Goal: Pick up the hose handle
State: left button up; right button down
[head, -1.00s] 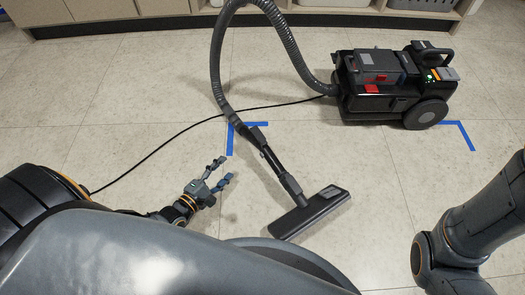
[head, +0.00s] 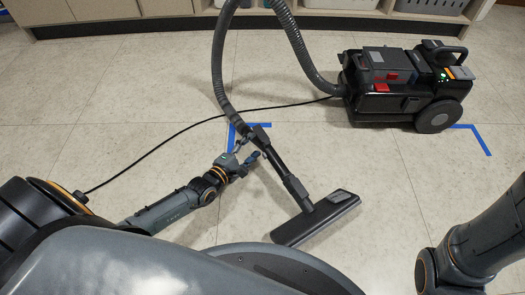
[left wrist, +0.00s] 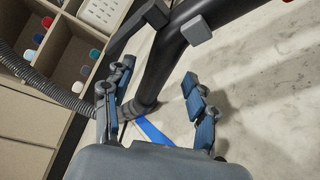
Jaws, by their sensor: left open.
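The black hose handle (head: 262,141) joins the grey ribbed hose to the wand and floor head (head: 318,217). It stands tilted above the floor in the head view. My left gripper (head: 249,153) is open just left of and below the handle, with its fingers pointing toward it. In the left wrist view the dark handle tube (left wrist: 165,62) runs diagonally beyond and between the two spread fingers of my left gripper (left wrist: 157,74). I cannot tell whether the fingers touch it. My right gripper is out of view.
The black vacuum body (head: 398,88) stands at the upper right. The ribbed hose (head: 290,40) arches up out of the picture. A thin black cord (head: 165,142) crosses the floor. Blue tape marks (head: 232,135) lie on the tiles. Shelves (head: 330,15) line the back.

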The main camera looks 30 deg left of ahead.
pick_arm(q)
jog(key=shift+w+d, duration=0.1)
jog(key=shift+w, duration=0.4)
grip_shut()
jog(key=shift+r, duration=0.1)
jog(key=shift+r, duration=0.15)
